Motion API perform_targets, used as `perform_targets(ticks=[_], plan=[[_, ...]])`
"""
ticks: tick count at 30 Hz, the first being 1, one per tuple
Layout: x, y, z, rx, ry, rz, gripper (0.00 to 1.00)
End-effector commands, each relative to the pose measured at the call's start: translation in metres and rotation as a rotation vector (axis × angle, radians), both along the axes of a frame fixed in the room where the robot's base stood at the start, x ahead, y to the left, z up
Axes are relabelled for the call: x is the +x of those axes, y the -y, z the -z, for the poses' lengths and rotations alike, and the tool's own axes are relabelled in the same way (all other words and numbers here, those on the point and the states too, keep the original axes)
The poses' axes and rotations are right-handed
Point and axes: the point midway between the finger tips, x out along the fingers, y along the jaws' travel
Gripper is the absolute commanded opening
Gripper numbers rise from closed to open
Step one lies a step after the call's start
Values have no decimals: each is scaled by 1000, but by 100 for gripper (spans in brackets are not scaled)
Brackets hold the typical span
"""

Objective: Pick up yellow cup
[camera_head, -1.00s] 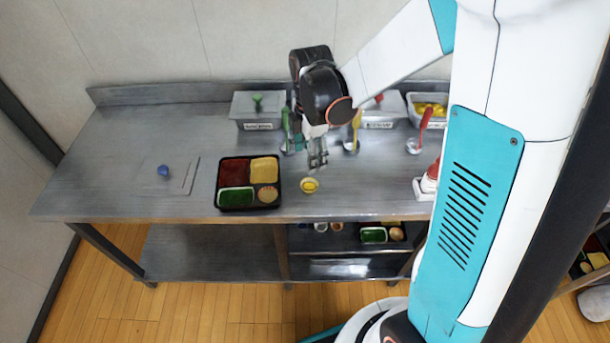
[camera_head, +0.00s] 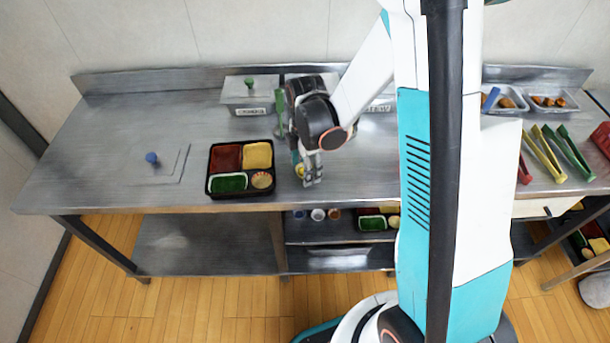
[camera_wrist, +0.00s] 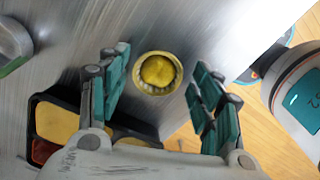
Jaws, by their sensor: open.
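The small round yellow cup (camera_wrist: 157,72) stands on the steel counter in the wrist view, between and just beyond my open fingers. In the head view the yellow cup (camera_head: 300,171) is partly hidden by my gripper (camera_head: 309,180), which hangs low over the counter beside it. In the wrist view my gripper (camera_wrist: 160,92) has its two green-padded fingers spread apart, one on each side of the cup, with nothing held. I cannot tell whether either finger touches the cup.
A black bento tray (camera_head: 211,190) with filled compartments lies just left of the cup. A lidded steel container (camera_head: 249,97) and a green ladle (camera_head: 279,112) are behind. The counter's front edge is close.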

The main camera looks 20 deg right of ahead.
Motion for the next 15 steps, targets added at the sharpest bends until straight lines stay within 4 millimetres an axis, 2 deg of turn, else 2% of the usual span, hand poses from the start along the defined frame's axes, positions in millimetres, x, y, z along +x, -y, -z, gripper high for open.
perform_targets(ticks=[2,8,13,15], plan=[[0,0,9,0,0,0,59],[0,0,8,0,0,0,59],[0,0,8,0,0,0,34],[0,0,8,0,0,0,30]])
